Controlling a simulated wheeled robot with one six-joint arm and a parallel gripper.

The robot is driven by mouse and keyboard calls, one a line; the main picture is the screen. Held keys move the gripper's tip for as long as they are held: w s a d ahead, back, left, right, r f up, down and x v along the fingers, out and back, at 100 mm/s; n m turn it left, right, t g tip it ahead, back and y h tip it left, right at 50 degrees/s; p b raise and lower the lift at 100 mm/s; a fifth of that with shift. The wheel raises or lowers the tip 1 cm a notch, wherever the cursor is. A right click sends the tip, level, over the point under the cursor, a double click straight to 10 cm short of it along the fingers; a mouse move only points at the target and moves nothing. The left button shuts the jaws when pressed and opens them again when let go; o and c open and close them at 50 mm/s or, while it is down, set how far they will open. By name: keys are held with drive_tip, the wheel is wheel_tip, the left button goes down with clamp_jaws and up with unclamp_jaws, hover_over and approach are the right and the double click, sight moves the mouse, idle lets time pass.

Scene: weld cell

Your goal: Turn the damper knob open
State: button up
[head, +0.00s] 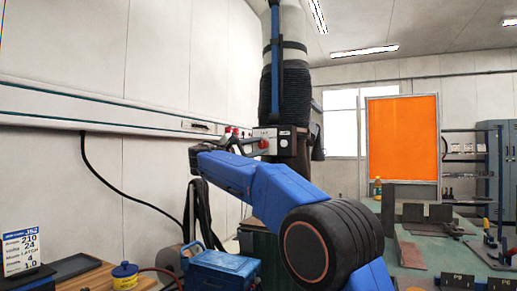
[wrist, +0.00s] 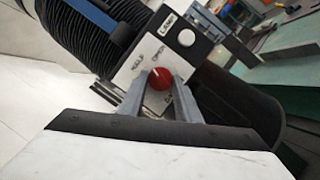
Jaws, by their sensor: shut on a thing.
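The red damper knob (wrist: 160,77) sits on the front of a light grey control box (wrist: 140,95). My gripper (wrist: 158,84) is shut on the knob, one grey finger on each side of it. A small pale mark shows near the top of the knob. Labels stand around it; one above reads like OPEN, and lower ones are partly hidden by the right finger. A white lamp button (wrist: 186,38) is above right of the knob. In the head view the box (head: 285,143) hangs below the black hose, with the knob (head: 264,144) on its face.
A black ribbed extraction hose (head: 286,95) with a blue strut is above the box. A green bench (head: 440,255) with metal plates is at right, an orange screen (head: 403,137) behind.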

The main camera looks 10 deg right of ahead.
drive_tip(key=m+g, duration=0.1)
drive_tip(key=m, duration=0.2)
drive_tip(key=m+g+y, duration=0.1)
drive_tip(key=m, duration=0.1)
drive_tip(key=shift+r+m, duration=0.15)
drive_tip(key=shift+m, duration=0.25)
idle(0.4)
drive_tip(key=o, duration=1.1)
drive_tip(key=shift+c, duration=0.2)
drive_tip(key=shift+a+y, duration=0.1)
drive_tip(key=shift+y, duration=0.2)
drive_tip(key=v, duration=1.7)
drive_tip(key=shift+s+a, duration=0.1)
drive_tip(key=shift+a, duration=0.05)
